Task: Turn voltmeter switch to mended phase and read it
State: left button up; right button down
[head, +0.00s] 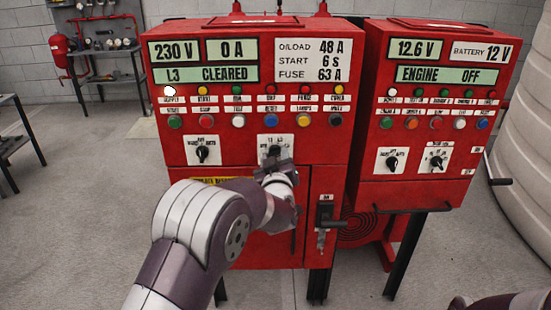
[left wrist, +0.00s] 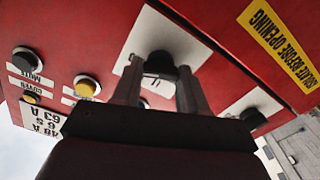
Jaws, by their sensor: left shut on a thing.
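The left red panel (head: 254,117) shows 230 V (head: 175,51), 0 A (head: 231,48) and L3 CLEARED (head: 206,75) on its displays. The voltmeter switch (head: 274,151) is a black knob on a white plate with small marks along its top, right of another black knob. My left gripper (head: 275,166) is at this switch and covers its lower part. In the left wrist view the fingers (left wrist: 160,88) are closed on either side of the black knob (left wrist: 160,63). The knob's pointing direction is hidden. My right gripper is not in view.
A black door handle (head: 326,214) sticks out lower right. The second red panel (head: 437,115) reads ENGINE OFF. A large ribbed pale tank (head: 520,160) is at the right edge. Open floor (head: 90,210) lies left.

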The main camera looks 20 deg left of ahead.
pick_arm(q)
jog(key=o, duration=1.1)
jog(key=shift+f, duration=0.1)
jog(key=shift+c, duration=0.2)
jog(key=b+v, duration=0.1)
jog(key=v, duration=1.1)
jog(key=shift+s, duration=0.35)
jog(key=shift+d, duration=0.1)
